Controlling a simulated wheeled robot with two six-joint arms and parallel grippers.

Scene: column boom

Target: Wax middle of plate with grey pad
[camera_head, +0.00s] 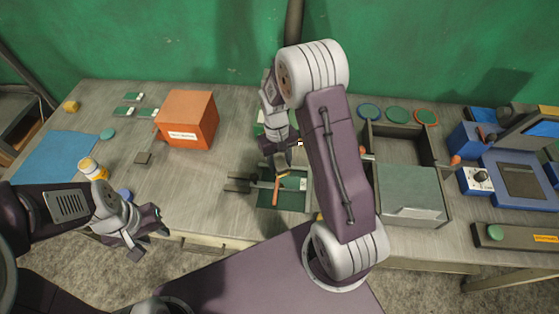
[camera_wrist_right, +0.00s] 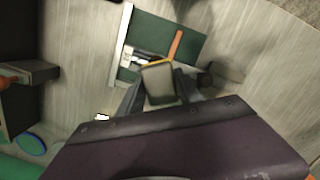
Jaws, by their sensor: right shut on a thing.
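A dark green plate (camera_head: 295,201) lies at the front middle of the table, partly hidden by my right arm. It also shows in the wrist view (camera_wrist_right: 195,46). An orange bar (camera_head: 276,192) lies over the plate, and in the wrist view (camera_wrist_right: 176,44) it runs out from beside the pad. My right gripper (camera_head: 281,166) is shut on a small grey pad (camera_wrist_right: 159,84), held over the plate's edge area; I cannot tell whether pad and plate touch. My left gripper (camera_head: 150,246) is open and empty at the table's front left edge.
A dark clamp-like piece (camera_head: 238,183) stands left of the plate. An orange box (camera_head: 187,119), yellow jar (camera_head: 93,168) and blue mat (camera_head: 56,157) are left. A grey tray (camera_head: 398,149) with a metal-lidded part and a blue device (camera_head: 519,178) are right.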

